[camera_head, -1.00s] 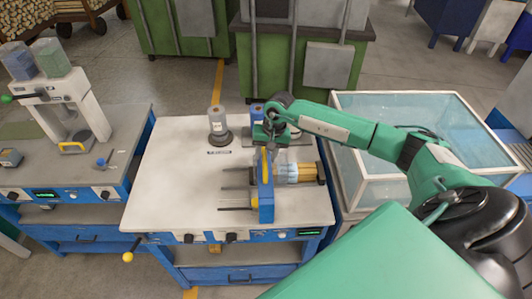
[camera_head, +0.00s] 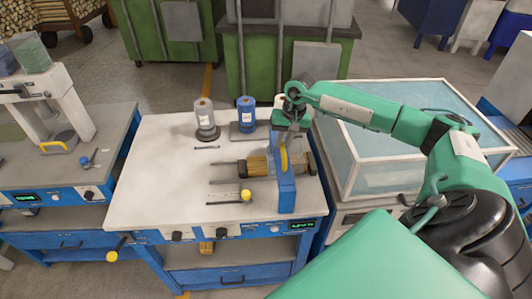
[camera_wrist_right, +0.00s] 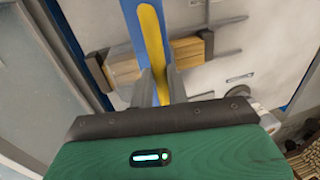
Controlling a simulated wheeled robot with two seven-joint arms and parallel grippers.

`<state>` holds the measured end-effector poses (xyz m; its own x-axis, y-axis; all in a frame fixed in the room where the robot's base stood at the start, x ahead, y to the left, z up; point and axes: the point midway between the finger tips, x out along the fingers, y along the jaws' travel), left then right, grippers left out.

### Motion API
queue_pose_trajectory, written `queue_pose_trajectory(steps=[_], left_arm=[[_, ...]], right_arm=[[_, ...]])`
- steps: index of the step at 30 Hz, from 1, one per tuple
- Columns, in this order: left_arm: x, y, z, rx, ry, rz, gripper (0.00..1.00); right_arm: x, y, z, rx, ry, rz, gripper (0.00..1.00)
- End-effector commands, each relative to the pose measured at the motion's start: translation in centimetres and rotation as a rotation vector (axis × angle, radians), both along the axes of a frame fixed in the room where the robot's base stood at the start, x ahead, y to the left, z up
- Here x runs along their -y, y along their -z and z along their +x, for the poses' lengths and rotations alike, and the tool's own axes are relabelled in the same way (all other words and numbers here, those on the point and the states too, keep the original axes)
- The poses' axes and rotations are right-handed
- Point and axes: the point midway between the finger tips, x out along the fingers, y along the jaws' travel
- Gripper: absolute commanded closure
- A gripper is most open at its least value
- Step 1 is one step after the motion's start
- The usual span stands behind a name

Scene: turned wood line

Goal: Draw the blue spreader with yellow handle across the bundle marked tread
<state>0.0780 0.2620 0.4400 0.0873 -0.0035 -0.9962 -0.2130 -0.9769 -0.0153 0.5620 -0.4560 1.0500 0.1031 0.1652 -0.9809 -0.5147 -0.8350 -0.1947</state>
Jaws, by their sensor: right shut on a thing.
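The blue spreader (camera_head: 287,193) with its yellow handle (camera_head: 284,156) stands upright across the wooden bundle on the white-topped bench. My right gripper (camera_head: 290,125) is shut on the spreader from above; in the right wrist view my gripper's fingers (camera_wrist_right: 159,88) close around the yellow handle (camera_wrist_right: 152,42). The bundle (camera_head: 258,165) lies left to right, showing on both sides of the spreader; its middle is hidden behind it. It also shows in the right wrist view (camera_wrist_right: 187,49). No marking on it is legible. My left gripper is out of view.
Grey (camera_head: 205,116) and blue (camera_head: 246,110) spools stand at the bench's back. A glass-topped case (camera_head: 385,178) adjoins at right; a press (camera_head: 48,100) stands left. The bench's left part is clear.

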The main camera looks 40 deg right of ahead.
Motion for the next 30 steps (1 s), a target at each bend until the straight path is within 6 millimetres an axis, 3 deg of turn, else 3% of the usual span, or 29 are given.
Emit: queue_pose_trajectory(steps=[1,3,12,29,30], left_arm=[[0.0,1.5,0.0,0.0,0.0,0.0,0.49],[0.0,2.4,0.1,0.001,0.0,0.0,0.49],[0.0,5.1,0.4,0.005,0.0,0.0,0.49],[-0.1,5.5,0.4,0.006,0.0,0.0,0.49],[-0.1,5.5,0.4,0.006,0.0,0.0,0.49]], right_arm=[[1.3,0.6,-0.7,0.0,0.004,-0.005,1.0],[2.6,0.6,-1.5,0.001,0.003,-0.004,1.0],[6.6,0.3,-4.1,0.0,0.001,-0.002,1.0],[7.9,-0.2,-4.7,0.0,0.001,-0.002,1.0],[7.9,-0.2,-4.7,-0.001,0.001,-0.003,0.78]])
